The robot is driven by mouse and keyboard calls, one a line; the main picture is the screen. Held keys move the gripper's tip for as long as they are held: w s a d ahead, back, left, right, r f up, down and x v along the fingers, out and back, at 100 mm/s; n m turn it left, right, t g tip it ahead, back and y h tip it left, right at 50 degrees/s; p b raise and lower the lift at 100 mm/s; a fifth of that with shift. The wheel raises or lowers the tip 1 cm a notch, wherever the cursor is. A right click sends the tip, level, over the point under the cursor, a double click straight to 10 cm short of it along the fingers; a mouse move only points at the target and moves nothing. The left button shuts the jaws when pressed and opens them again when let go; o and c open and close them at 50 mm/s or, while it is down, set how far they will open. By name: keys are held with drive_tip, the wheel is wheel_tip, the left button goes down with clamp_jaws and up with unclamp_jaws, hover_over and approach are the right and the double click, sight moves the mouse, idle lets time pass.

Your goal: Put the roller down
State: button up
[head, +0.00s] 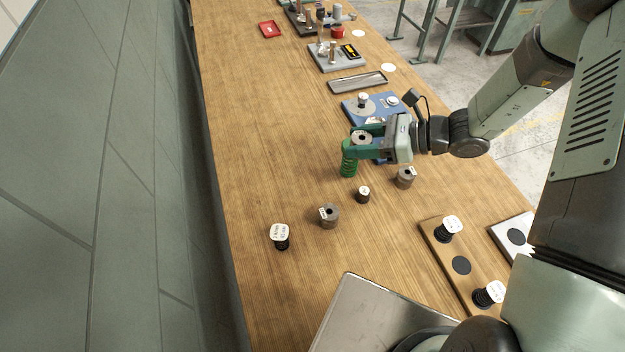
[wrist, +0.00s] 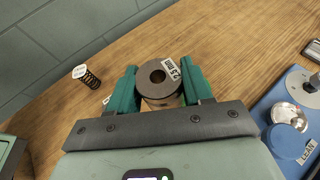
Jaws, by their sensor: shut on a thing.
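My gripper (head: 362,139) is shut on a grey steel roller (head: 362,137) with a dark hole in its top. In the wrist view the roller (wrist: 160,80) sits upright between the two green fingers (wrist: 158,88), with a white "mm" label on its rim. In the head view it is held over the wooden bench; the gap under it is hard to judge. Other rollers stand upright on the bench: a labelled grey one (head: 329,216), a small dark one (head: 363,195) and another grey one (head: 405,178) under the wrist.
A green coil (head: 348,164) shows just below the fingertips. A tagged black spring (head: 281,238) stands front left. A blue plate (head: 349,109) with round parts lies behind the gripper. A wooden rack (head: 436,242) holds tagged springs at right. The bench left of the gripper is clear.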

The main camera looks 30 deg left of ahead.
drive_tip(key=s+f+n+g+h, duration=0.4)
drive_tip(key=s+n+g+h, duration=0.55)
drive_tip(key=s+n, duration=0.45)
drive_tip(key=s+d+f+n+t+h, duration=0.1)
drive_tip(key=s+d+n+t+h, duration=0.35)
drive_tip(key=n+h, duration=0.8)
wheel_tip(320, 180, up, 8)
drive_tip(key=n+t+y, duration=0.3)
drive_tip(key=n+t, duration=1.7)
drive_tip(key=n, duration=0.1)
hover_over(313, 181)
drive_tip(key=shift+y, duration=0.4)
wheel_tip(313, 181, down, 11)
drive_tip(key=shift+a+r, duration=0.1)
drive_tip(key=shift+r, duration=0.1)
drive_tip(key=shift+f, duration=2.35)
